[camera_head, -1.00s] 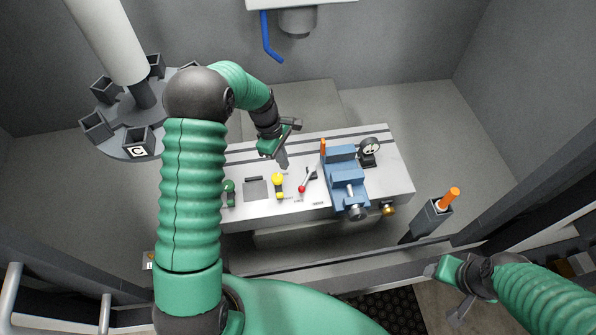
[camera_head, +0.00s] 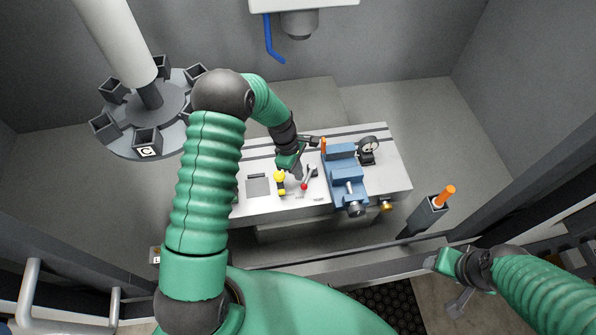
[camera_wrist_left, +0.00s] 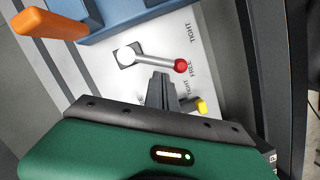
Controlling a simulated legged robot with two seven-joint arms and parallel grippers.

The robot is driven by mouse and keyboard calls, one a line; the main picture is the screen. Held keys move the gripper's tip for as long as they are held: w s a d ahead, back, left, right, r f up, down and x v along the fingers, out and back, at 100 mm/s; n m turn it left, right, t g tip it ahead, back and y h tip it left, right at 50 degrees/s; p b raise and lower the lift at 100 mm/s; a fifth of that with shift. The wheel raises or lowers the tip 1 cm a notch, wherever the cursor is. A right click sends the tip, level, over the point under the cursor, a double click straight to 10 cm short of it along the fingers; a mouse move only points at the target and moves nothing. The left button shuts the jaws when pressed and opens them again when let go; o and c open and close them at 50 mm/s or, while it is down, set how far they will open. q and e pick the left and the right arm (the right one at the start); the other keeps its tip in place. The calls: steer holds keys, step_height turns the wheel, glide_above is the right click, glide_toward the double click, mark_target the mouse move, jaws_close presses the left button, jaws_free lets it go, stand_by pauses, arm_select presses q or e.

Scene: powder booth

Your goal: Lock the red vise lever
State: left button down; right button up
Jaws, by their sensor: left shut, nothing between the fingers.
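The red vise lever is a grey arm with a red ball knob (camera_head: 304,186), on the white table left of the blue vise (camera_head: 346,177). In the left wrist view the lever's red knob (camera_wrist_left: 180,66) points at the "FREE" label, with "TIGHT" labels to either side. Its pivot sits on a square dark-edged plate (camera_wrist_left: 126,55). My left gripper (camera_head: 298,172) is shut and empty, close beside the lever; in the wrist view its fingertips (camera_wrist_left: 162,80) are just below the lever arm. Whether they touch it I cannot tell. My right gripper (camera_head: 445,270) is at the lower right, away from the table.
A yellow-topped control (camera_head: 280,178) stands just left of the lever. An orange handle (camera_head: 323,146) rises at the vise's back left. A round gauge (camera_head: 368,148) stands right of the vise. A dark holder (camera_head: 428,215) with an orange handle stands off the table's right.

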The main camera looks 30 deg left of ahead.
arm_select(q)
steer(key=shift+d+n, duration=0.2)
steer(key=shift+n, duration=0.2)
steer(key=shift+s+d+r+n, duration=0.1)
steer(key=shift+d+n, duration=0.3)
steer(key=shift+n, duration=0.1)
steer(key=shift+d+n+t, duration=0.3)
steer(key=shift+d+n, duration=0.05)
steer(key=shift+n, duration=0.05)
steer(key=shift+s+d+n+p, duration=0.15)
steer(key=shift+d+n+p, duration=0.25)
steer(key=shift+n, duration=0.7)
steer(key=shift+d+n+t+y, duration=0.35)
steer(key=shift+d+n, duration=0.3)
steer(key=shift+n, duration=0.45)
steer(key=shift+p, duration=0.3)
